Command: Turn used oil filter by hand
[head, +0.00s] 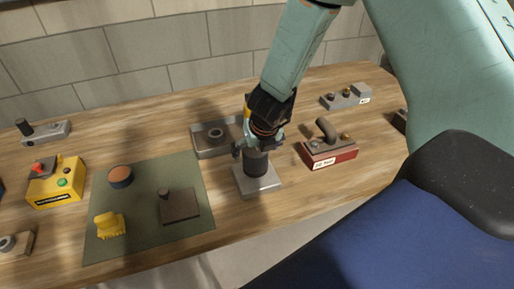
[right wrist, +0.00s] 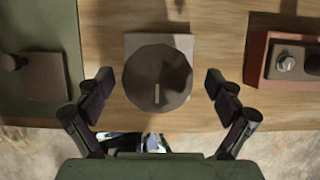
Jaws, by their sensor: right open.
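The used oil filter (head: 256,161) is a dark cylinder standing upright on a square light-grey base (head: 267,185) near the table's front edge. In the right wrist view the filter (right wrist: 157,78) shows from above as a dark faceted top with a pale line mark, and the base (right wrist: 184,41) lies under it. My right gripper (head: 250,147) is above the filter, pointing down. In the right wrist view its open fingers (right wrist: 158,82) stand to the left and right of the filter, with gaps on both sides. My left gripper is not in view.
A green mat (head: 148,231) lies to the left, with a brown block (head: 180,206), an orange-topped round part (head: 120,176) and a yellow piece (head: 110,224). A grey tray (head: 211,149) stands behind the filter. A red block (head: 330,153) stands close on the right.

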